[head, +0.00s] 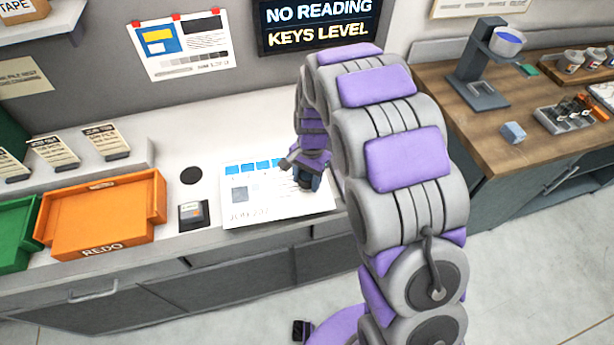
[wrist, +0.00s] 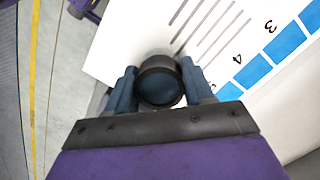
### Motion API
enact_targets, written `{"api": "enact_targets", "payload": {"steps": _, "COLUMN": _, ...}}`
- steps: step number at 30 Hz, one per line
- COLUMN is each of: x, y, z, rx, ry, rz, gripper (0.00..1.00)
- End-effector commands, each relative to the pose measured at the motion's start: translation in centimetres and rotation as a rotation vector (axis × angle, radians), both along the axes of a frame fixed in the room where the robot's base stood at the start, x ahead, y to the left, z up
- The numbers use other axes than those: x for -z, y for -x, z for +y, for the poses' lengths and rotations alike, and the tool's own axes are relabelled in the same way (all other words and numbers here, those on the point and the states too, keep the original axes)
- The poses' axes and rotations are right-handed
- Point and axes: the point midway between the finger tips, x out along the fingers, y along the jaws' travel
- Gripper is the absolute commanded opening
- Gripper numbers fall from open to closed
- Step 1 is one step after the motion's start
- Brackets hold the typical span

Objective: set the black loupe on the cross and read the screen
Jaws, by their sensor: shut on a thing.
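The black loupe (wrist: 159,82) is between the two blue fingers of my gripper (wrist: 160,88) in the wrist view, and the fingers are shut on it. In the head view my gripper (head: 308,178) is over the right part of the white printed sheet (head: 262,205) on the counter. The sheet has a row of blue patches, some numbered. I cannot tell whether the loupe touches the sheet. No cross is visible; it may be hidden by my arm. The screen (head: 320,22) on the wall reads "NO READING" and "KEYS LEVEL".
An orange tray marked REDO (head: 105,218) and a green tray (head: 18,232) stand at the left. A small dark device (head: 193,215) and a black disc (head: 191,175) lie left of the sheet. A wooden counter (head: 490,130) with cups and tools is at the right.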

Motion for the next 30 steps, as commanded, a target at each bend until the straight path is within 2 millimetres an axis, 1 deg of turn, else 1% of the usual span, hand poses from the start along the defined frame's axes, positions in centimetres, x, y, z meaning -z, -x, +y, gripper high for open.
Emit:
{"api": "enact_targets", "payload": {"steps": 5, "x": -0.2, "y": 0.1, "z": -0.1, "rx": 0.003, "ry": -0.005, "rz": 0.001, "gripper": 0.22}}
{"api": "enact_targets", "payload": {"steps": 16, "x": 0.1, "y": 0.1, "z": 1.1, "rx": 0.002, "ry": 0.006, "rz": 0.000, "gripper": 0.22}}
{"api": "enact_targets", "payload": {"steps": 27, "x": 0.3, "y": 0.1, "z": 0.1, "rx": 0.002, "ry": -0.003, "rz": 0.002, "gripper": 0.22}}
{"api": "enact_targets", "payload": {"steps": 30, "x": 0.4, "y": 0.1, "z": 0.2, "rx": 0.002, "ry": -0.003, "rz": 0.002, "gripper": 0.22}}
